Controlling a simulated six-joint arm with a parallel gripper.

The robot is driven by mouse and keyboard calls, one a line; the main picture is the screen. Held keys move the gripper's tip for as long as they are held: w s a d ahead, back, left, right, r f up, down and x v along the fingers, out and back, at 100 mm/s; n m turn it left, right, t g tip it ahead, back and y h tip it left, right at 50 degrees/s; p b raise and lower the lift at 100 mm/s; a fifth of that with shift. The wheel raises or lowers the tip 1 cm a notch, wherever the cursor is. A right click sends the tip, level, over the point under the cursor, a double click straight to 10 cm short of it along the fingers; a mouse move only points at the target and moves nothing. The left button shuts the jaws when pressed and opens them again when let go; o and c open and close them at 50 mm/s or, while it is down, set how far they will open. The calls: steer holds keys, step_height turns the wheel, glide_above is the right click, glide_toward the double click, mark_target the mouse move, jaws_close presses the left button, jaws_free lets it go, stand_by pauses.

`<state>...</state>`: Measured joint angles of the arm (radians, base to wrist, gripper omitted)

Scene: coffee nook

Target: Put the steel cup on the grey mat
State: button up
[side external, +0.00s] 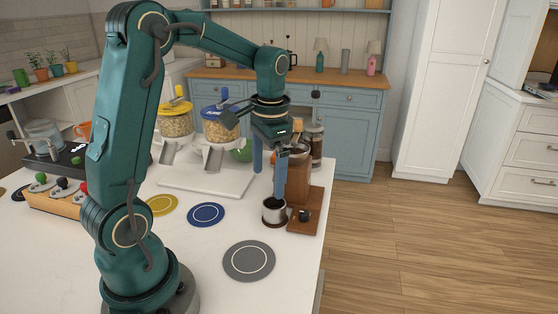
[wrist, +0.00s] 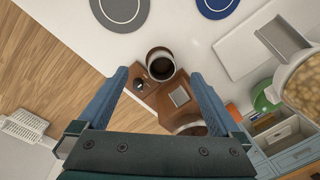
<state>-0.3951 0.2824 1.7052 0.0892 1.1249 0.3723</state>
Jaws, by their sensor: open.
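The steel cup (side external: 273,212) is a short silvery cup with a dark inside. It stands upright at the front end of a wooden stand, and in the wrist view the cup (wrist: 161,66) shows from above. The grey mat (side external: 238,272), round with a pale ring, lies bare on the white counter in front of the cup; part of the mat (wrist: 120,12) shows at the top of the wrist view. My gripper (side external: 268,186) points down just above the cup. In the wrist view my gripper (wrist: 158,78) is open, with its blue fingers spread apart and nothing held.
The wooden stand (side external: 308,208) with a dark knob rises beside the cup, near the counter's right edge. A blue mat (side external: 206,214) and a yellow mat (side external: 161,205) lie to the left. Two dispensers (side external: 176,122) stand behind on a white base (side external: 205,183). Counter around the grey mat is clear.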

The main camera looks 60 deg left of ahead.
steer(key=a+r+n, duration=0.1)
steer(key=n, duration=0.1)
steer(key=t, duration=0.1)
glide_above(274, 199)
steer(key=s+d, duration=0.2)
step_height(274, 199, down, 4)
steer(key=shift+h, duration=0.4)
steer(key=shift+w+f, duration=0.2)
steer(key=shift+f, duration=1.2)
steer(key=shift+w+f, duration=0.2)
steer(key=shift+f, duration=1.15)
steer(key=c, duration=1.6)
